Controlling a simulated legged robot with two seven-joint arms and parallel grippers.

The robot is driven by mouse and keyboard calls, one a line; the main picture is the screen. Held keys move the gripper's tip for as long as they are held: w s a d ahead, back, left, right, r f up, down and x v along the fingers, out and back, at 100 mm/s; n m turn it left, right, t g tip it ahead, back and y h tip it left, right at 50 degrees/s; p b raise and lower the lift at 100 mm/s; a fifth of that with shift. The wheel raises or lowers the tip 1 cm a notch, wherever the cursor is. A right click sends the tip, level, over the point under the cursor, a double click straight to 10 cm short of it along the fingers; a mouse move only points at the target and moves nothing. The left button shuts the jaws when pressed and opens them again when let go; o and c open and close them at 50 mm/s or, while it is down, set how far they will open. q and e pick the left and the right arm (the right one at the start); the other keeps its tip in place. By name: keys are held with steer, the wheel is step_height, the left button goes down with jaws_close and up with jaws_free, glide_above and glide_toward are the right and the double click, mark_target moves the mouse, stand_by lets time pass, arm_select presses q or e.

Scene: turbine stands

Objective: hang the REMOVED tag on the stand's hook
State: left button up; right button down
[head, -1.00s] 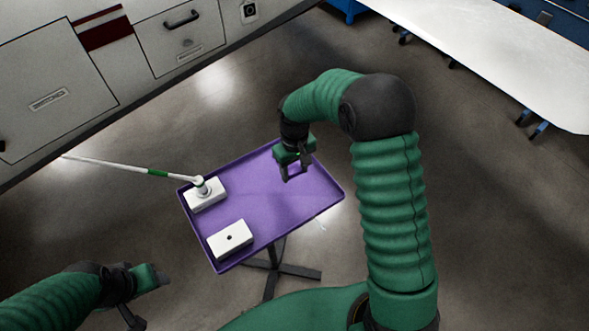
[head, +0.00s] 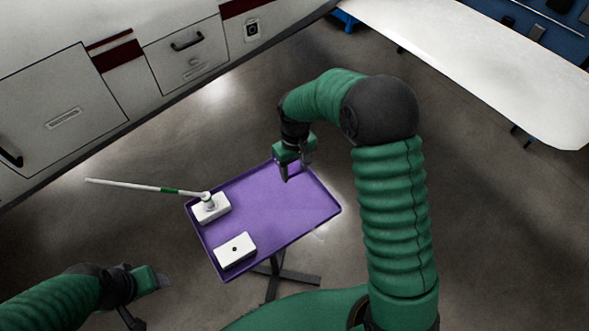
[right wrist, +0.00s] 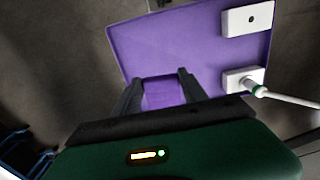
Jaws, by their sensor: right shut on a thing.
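The stand's purple tray (head: 270,205) is on a dark footed base. I cannot make out its hook or the REMOVED tag. A faint pale streak (head: 318,233) lies beside the tray's right edge. My right gripper (head: 295,172) is near the tray's far corner. In the right wrist view its two fingers (right wrist: 160,92) stand apart. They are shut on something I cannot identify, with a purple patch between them. My left gripper (head: 155,281) is at the lower left, apart from the tray. I cannot tell its jaw state.
Two white blocks sit on the tray, one with a hole (head: 235,249), one (head: 211,210) carrying a white rod (head: 135,185) with a green band. The rod sticks out left. White cabinets (head: 90,95) stand at upper left, a white table (head: 490,60) at upper right. Grey floor lies between.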

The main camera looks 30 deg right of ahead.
steer(key=shift+r+p, duration=0.5)
steer(key=shift+r, duration=0.45)
steer(key=s+a, duration=0.3)
steer(key=s, duration=0.5)
steer(key=s+a, duration=0.3)
steer(key=s, duration=0.5)
steer(key=shift+s+a, duration=0.25)
steer(key=shift+s, duration=0.15)
